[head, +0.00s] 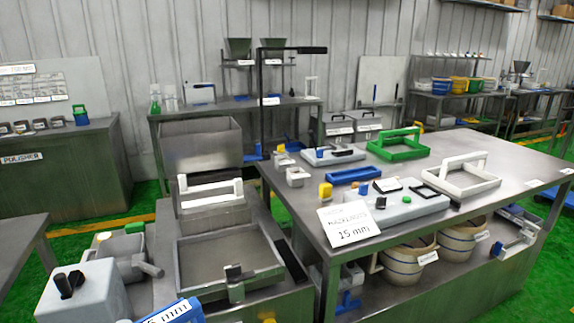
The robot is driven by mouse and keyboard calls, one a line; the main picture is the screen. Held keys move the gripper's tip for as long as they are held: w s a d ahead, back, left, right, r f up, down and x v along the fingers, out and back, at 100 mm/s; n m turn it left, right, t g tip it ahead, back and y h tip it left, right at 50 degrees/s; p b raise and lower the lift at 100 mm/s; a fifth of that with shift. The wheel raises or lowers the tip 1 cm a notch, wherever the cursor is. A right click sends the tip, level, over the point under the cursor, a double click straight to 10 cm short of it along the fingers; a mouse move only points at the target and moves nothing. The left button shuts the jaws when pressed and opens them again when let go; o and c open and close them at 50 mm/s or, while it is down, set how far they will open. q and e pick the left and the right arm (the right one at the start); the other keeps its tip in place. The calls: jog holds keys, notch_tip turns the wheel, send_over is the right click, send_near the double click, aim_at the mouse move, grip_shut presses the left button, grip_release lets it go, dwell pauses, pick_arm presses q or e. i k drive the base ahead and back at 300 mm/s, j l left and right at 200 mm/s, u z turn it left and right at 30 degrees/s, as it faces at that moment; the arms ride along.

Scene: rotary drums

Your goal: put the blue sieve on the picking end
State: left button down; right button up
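I see no blue frame with a raised handle like the green sieve (414,151) and the white sieve (478,184) on the right-hand metal table. A low, flat blue tray or frame (354,175) lies on that table, left of the green sieve. I cannot tell whether it is the blue sieve. A blue piece with a white label (172,313) shows partly at the bottom edge. I see no mark that names the picking end. Neither of my grippers can be made out in the head view.
The right-hand metal table (525,172) also carries a grey device (408,208) and a card reading 15 mm (348,224). Striped bowls (410,262) stand on its lower shelf. A square metal tray (215,258) lies on a lower bench at its left. Green floor lies between the benches.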

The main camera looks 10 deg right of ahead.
aim_at(508, 166)
jog(key=k+z, duration=0.15)
jog(key=z, duration=0.15)
jog(key=k+z, duration=0.15)
jog(key=z, duration=0.15)
jog(key=i+l+z, duration=0.1)
jog(key=z, duration=1.9)
jog(key=i+j, duration=0.25)
jog(key=i, duration=0.25)
jog(key=i+j, duration=0.25)
jog(key=i, duration=0.25)
jog(key=i+j, duration=0.2)
jog(key=i, duration=0.25)
jog(key=i+l, duration=0.1)
jog(key=i, duration=2.75)
jog(key=j+u, duration=0.05)
jog(key=j, duration=0.05)
